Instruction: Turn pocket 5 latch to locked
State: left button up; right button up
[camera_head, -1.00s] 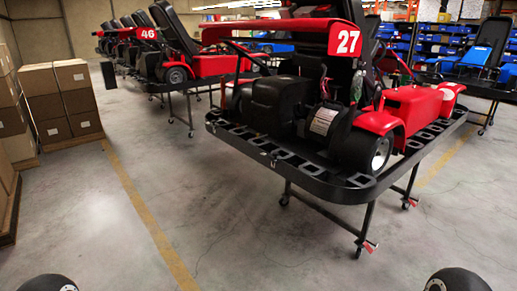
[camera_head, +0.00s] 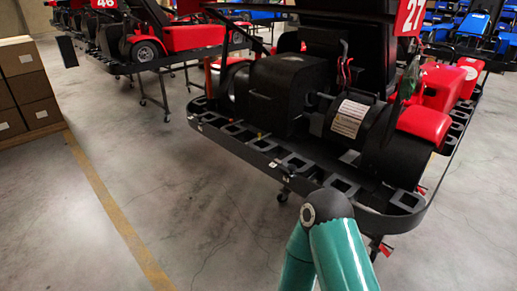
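The black stand rail (camera_head: 232,146) under the red kart has a row of rectangular pockets along its near edge. Grey-edged pockets show along it, such as a pocket (camera_head: 343,186) just above my arm. Small red and yellow marks show near the middle of the rail, too small to read. I cannot tell which pocket is number 5 or how its latch is set. A teal link of my arm rises from the bottom, overlapping the near rail in the picture.
Red kart 27 (camera_head: 425,125) with a black seat and engine stands on the rail. Another red kart (camera_head: 197,38) is behind left. Stacked cardboard boxes (camera_head: 25,75) are at the left. Floor (camera_head: 190,200) is open between them. A castor wheel (camera_head: 283,195) is below the stand.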

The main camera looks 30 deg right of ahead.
aim_at(292, 167)
jog(key=z, duration=0.25)
jog(key=i, duration=1.15)
jog(key=z, duration=0.65)
